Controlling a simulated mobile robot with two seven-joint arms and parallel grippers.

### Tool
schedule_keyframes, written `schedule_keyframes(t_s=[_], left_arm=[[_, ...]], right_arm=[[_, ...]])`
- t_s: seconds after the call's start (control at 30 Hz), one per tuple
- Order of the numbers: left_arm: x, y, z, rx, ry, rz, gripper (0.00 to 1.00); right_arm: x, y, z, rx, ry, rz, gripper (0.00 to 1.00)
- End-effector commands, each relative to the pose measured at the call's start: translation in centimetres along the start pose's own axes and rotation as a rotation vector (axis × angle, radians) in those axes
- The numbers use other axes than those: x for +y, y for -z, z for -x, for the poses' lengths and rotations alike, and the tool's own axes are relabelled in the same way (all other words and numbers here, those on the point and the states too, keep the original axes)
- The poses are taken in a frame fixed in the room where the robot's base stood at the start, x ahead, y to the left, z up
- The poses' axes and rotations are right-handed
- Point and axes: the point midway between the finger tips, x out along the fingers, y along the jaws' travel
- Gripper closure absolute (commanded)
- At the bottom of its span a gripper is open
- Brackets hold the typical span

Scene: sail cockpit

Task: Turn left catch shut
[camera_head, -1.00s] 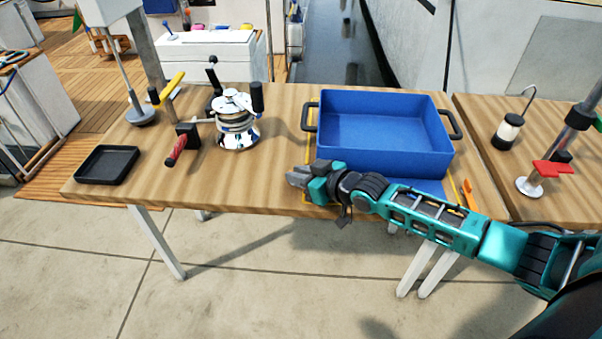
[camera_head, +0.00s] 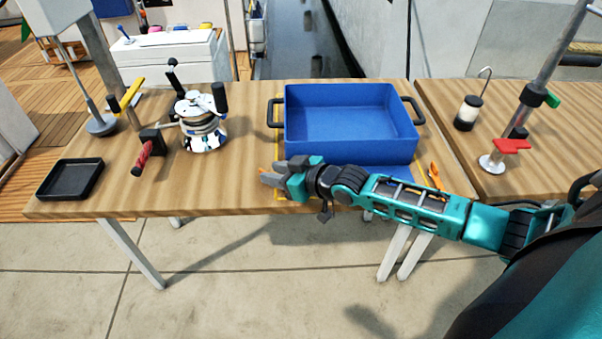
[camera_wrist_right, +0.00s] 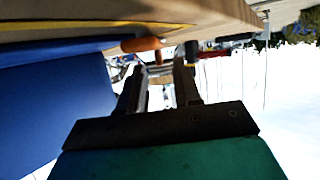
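An orange catch (camera_head: 265,171) shows as a small bit at the table's front edge, left of the blue bin, mostly hidden by my right gripper (camera_head: 268,174). In the right wrist view, the orange handle (camera_wrist_right: 143,44) lies just beyond the tips of my right gripper (camera_wrist_right: 158,72). The fingers are apart with a gap between them, and the handle is not clearly between them. Another orange catch (camera_head: 434,176) stands at the right front of the bin. My left gripper is out of view.
The blue bin (camera_head: 350,151) stands behind my right forearm. A red-handled clamp (camera_head: 143,157), a metal winch (camera_head: 203,131) and a black tray (camera_head: 70,181) are to the left. A red-topped fitting (camera_head: 510,146) is on the right table.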

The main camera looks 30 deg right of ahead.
Motion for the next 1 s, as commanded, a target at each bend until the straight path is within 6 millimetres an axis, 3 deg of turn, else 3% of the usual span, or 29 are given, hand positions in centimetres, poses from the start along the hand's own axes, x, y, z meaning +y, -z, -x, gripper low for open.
schedule_keyframes(t_s=[0.3, 0.5, 0.7, 1.0], left_arm=[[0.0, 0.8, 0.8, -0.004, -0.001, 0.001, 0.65], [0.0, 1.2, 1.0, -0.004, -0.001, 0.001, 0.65], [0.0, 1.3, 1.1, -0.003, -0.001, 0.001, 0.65], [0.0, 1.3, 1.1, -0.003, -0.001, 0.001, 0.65]], right_arm=[[-0.1, 0.1, 6.2, -0.003, 0.001, 0.001, 0.67], [0.0, 0.1, 9.0, -0.001, 0.0, 0.0, 0.67], [0.0, 0.1, 10.3, 0.002, 0.0, 0.001, 0.67], [0.0, 0.2, 10.5, 0.004, 0.0, 0.001, 0.67]])
